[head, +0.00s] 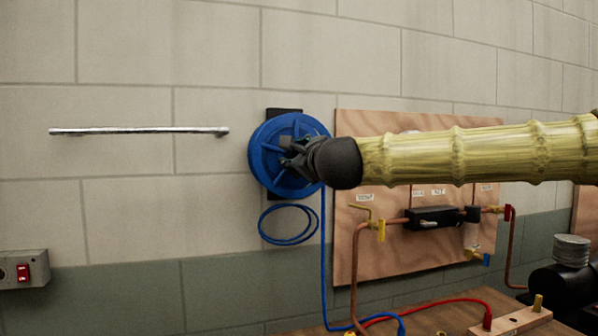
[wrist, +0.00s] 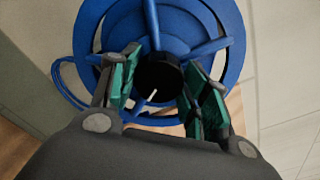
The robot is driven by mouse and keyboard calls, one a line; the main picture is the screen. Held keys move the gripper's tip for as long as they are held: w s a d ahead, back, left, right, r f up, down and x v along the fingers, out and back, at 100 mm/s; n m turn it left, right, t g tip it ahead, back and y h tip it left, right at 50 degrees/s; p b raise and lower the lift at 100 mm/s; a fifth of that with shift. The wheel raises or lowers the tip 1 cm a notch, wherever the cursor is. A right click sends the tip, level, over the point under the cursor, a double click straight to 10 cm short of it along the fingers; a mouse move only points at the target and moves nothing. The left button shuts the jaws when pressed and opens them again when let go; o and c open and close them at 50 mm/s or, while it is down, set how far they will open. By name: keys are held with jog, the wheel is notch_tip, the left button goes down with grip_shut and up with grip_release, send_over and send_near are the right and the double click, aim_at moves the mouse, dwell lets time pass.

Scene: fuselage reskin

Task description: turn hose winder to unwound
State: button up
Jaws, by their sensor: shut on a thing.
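The blue hose winder (head: 268,165) is a spoked wheel mounted on the block wall, left of the wooden panel. It fills the top of the wrist view (wrist: 226,60). At its centre is a round black knob (wrist: 158,78) with a white mark pointing down and slightly left. My gripper (head: 297,155) reaches the wheel's hub from the right. In the wrist view its green-padded fingers (wrist: 160,85) stand on either side of the knob, shut on it. A loop of blue hose (head: 287,225) hangs below the wheel. In the head view my gripper hides part of the hub.
A wooden panel (head: 345,245) with copper pipes and valves is right of the winder, behind my arm. A metal rail (head: 140,131) is on the wall at left. A box with a red switch (head: 23,272) is lower left. A bench (head: 440,318) carries red and blue hoses.

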jog(key=m+b, duration=0.8)
jog(key=b, duration=0.1)
jog(key=m+b, duration=1.6)
jog(key=b, duration=0.1)
jog(key=shift+w+d+f+b, duration=0.1)
jog(key=shift+d+f+b, duration=0.1)
jog(key=shift+d+b, duration=0.1)
jog(key=shift+a+m, duration=0.1)
jog(key=shift+m, duration=0.3)
jog(key=o, duration=1)
jog(key=shift+r, duration=0.1)
jog(key=v, duration=1.2)
